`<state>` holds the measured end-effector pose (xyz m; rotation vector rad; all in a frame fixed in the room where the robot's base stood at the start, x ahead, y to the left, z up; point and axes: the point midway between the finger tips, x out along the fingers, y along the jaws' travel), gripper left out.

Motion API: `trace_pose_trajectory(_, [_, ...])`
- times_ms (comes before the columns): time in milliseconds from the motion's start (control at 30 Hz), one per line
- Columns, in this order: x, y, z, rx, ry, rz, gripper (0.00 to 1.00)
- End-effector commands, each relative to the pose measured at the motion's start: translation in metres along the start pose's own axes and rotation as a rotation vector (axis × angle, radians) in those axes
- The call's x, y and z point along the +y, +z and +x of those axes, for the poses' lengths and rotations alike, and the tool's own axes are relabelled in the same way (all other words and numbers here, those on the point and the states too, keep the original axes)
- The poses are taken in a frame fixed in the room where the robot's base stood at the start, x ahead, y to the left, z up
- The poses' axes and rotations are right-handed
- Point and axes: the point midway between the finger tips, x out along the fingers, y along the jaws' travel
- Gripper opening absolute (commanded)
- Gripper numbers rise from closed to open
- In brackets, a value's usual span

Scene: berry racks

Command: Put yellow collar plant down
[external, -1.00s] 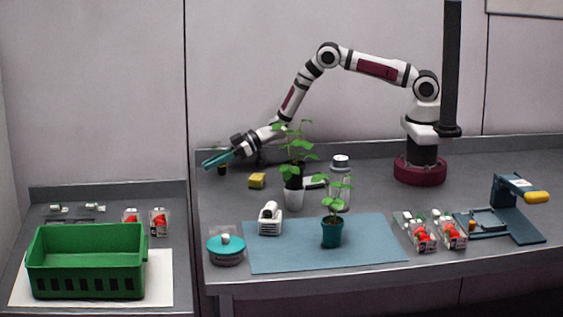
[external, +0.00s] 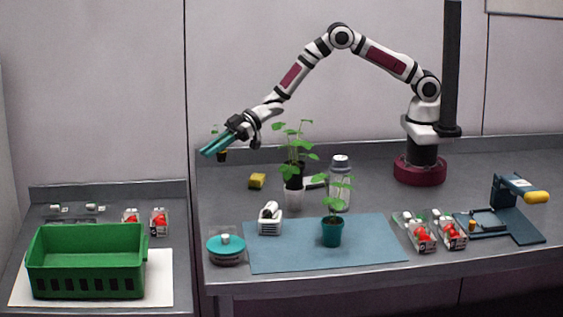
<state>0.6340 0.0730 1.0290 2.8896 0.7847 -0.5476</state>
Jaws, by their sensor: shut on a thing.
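The yellow collar plant (external: 222,157) is small, with a dark pot, an orange-yellow band and a few leaves above. It hangs at the far left of the bench, near the back edge, and is partly hidden behind the teal fingers. My gripper (external: 211,149) is shut on it and holds it up. The plant looks upright. I cannot tell its exact height above the bench.
The left bench bears a green crate (external: 88,273).

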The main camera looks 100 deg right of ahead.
Motion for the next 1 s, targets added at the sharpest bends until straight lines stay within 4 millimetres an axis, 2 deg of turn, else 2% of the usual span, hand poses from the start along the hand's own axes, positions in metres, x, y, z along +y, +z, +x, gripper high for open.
trace_pose_trajectory(33, [-0.030, -0.006, 0.011, 0.002, -0.062, -0.026, 0.00])
trace_pose_trajectory(100, [-0.078, -0.013, 0.025, 0.003, -0.159, -0.063, 0.00])
trace_pose_trajectory(167, [-0.121, -0.018, 0.034, 0.002, -0.246, -0.098, 0.00])
trace_pose_trajectory(200, [-0.149, -0.020, 0.038, 0.000, -0.303, -0.119, 0.00])
trace_pose_trajectory(300, [-0.211, -0.023, 0.043, -0.005, -0.426, -0.168, 0.00])
trace_pose_trajectory(400, [-0.257, -0.024, 0.043, -0.010, -0.516, -0.204, 0.00])
trace_pose_trajectory(500, [-0.285, -0.023, 0.041, -0.015, -0.572, -0.228, 0.00])
trace_pose_trajectory(667, [-0.313, -0.017, 0.046, -0.018, -0.607, -0.241, 0.00])
trace_pose_trajectory(900, [-0.383, 0.017, 0.083, -0.019, -0.607, -0.242, 0.00])
trace_pose_trajectory(1000, [-0.401, 0.025, 0.093, -0.018, -0.604, -0.240, 0.00])
